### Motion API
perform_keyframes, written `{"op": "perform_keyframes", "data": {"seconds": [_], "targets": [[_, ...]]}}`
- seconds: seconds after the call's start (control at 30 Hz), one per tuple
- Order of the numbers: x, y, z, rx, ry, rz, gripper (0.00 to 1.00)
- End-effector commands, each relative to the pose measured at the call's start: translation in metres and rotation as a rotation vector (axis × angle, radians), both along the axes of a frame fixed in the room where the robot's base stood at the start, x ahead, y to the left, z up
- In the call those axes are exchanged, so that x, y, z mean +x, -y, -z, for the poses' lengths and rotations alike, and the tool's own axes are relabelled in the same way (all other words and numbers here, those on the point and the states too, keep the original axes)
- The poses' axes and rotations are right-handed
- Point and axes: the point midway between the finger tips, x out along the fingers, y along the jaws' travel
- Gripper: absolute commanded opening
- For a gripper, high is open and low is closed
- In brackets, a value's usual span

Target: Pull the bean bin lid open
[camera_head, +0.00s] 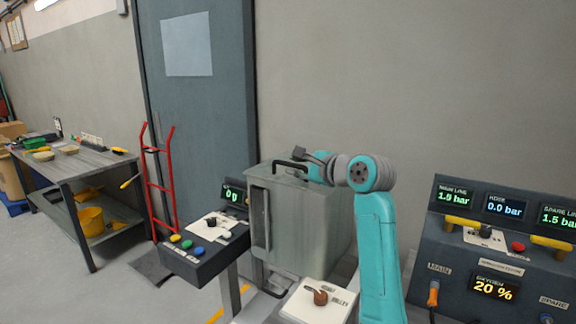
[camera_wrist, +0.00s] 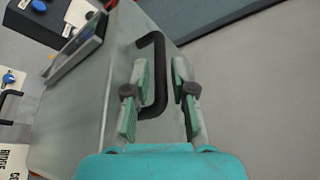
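The bean bin (camera_head: 305,225) is a grey metal box in the middle of the head view. Its flat lid (camera_head: 285,177) is down and carries a black bar handle (camera_head: 289,163). My gripper (camera_head: 303,155) is at the top of the bin, right beside the handle. In the wrist view, the two fingers of my gripper (camera_wrist: 160,72) are apart, with the black handle (camera_wrist: 160,75) showing between them. The handle's lower end passes behind the left finger. I cannot tell whether either finger touches it.
A button console (camera_head: 195,245) stands left of the bin, and a gauge panel (camera_head: 500,255) stands at the right. A white switch plate (camera_head: 305,305) is in front of the bin. A red hand truck (camera_head: 160,190) and a workbench (camera_head: 75,170) are farther left.

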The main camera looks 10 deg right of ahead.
Motion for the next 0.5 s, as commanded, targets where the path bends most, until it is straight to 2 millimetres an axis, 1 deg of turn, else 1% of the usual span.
{"op": "perform_keyframes", "data": {"seconds": [0.03, 0.1, 0.2, 0.33, 0.5], "targets": [[0.007, -0.004, 0.002, 0.001, -0.001, 0.0, 0.25], [0.015, -0.009, 0.005, 0.0, -0.002, 0.0, 0.25], [0.024, -0.013, 0.006, 0.001, -0.001, 0.0, 0.25], [0.03, -0.016, 0.008, 0.0, 0.0, 0.001, 0.25], [0.032, -0.017, 0.008, 0.0, 0.0, 0.001, 0.25]]}}
